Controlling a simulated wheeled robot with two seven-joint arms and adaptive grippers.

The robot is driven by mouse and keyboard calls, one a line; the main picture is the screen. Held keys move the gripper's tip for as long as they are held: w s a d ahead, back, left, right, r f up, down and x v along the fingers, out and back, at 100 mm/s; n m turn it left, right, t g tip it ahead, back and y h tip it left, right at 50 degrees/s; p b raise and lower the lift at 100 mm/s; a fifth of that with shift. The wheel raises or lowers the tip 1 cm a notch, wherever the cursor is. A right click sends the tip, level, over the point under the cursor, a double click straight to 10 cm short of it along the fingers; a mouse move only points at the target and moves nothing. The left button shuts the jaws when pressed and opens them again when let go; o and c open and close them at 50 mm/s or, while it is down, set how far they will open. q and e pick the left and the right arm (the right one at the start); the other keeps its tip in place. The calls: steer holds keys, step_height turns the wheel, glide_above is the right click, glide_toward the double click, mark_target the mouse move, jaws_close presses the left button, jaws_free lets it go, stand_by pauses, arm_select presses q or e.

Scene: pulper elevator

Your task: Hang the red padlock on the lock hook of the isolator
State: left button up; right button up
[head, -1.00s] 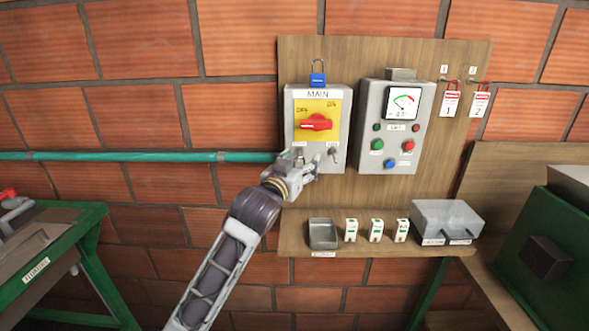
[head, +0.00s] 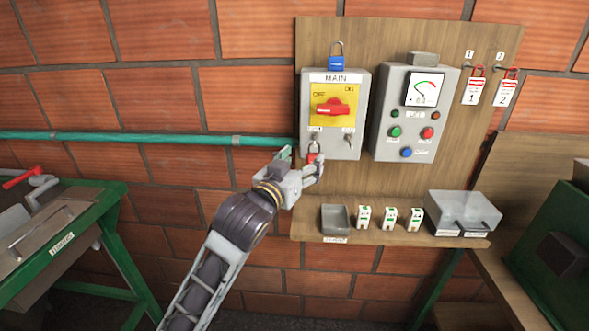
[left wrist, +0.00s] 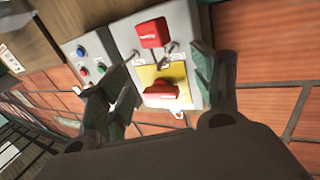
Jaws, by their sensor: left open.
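The isolator (head: 347,143) is a grey box marked MAIN with a yellow plate and a red rotary handle (head: 333,107). The red padlock (head: 313,158) hangs at the lock hook (head: 315,137) on the box's lower left, shackle up; how the shackle sits on the hook is too small to tell. In the left wrist view the padlock (left wrist: 152,32) shows beyond the fingertips, with the isolator (left wrist: 188,50) upside down. My left gripper (head: 305,162) is open around or just in front of the padlock, fingers apart with nothing gripped. My right gripper is out of view.
A meter panel (head: 402,150) is close on the right, then two numbered tags (head: 473,92). The shelf (head: 350,232) below holds a grey tray (head: 335,219), several small white blocks and a clear-lidded box (head: 464,212).

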arm_select(q)
steer(key=shift+v, duration=1.75)
